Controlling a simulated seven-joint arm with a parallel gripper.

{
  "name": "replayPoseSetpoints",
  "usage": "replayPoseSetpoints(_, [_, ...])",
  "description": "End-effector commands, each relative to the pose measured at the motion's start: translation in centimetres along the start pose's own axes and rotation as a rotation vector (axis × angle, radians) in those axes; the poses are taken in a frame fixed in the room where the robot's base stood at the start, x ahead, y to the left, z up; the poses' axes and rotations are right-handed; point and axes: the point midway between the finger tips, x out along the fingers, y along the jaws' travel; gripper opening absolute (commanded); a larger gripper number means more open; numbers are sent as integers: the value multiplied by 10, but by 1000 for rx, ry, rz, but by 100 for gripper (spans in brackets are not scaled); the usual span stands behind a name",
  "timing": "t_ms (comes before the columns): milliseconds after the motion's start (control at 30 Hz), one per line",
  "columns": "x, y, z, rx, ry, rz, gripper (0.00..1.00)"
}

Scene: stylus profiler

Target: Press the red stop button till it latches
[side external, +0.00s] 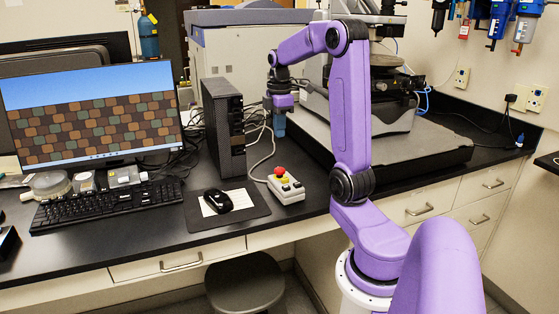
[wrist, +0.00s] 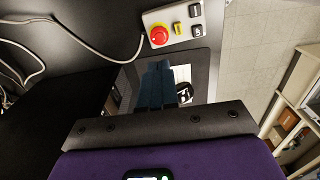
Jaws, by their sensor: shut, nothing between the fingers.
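The red stop button (side external: 279,171) sits on a small pale control box (side external: 287,186) near the front edge of the black bench. In the wrist view the button (wrist: 159,35) is a red dome on a yellow ring, at the left end of the box (wrist: 176,24), beside yellow and dark buttons. My gripper (side external: 279,131) points down above the bench, behind and above the box, apart from the button. Its blue fingers (wrist: 157,82) are shut and empty. Whether the button is latched cannot be told.
A dark computer tower (side external: 224,128) stands close left of my gripper. A mouse (side external: 217,201) lies on a mat left of the box. A grey cable (side external: 262,150) runs from the box. The profiler's grey base (side external: 400,150) is to the right.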

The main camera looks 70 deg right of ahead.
Motion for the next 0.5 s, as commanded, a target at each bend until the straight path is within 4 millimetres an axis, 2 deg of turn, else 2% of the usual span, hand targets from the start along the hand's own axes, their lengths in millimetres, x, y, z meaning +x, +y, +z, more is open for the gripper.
replayPoseSetpoints(300, [61, -1, 0, 0, -1, -7, 0])
replayPoseSetpoints(500, [90, -1, 0, 0, -1, -4, 0])
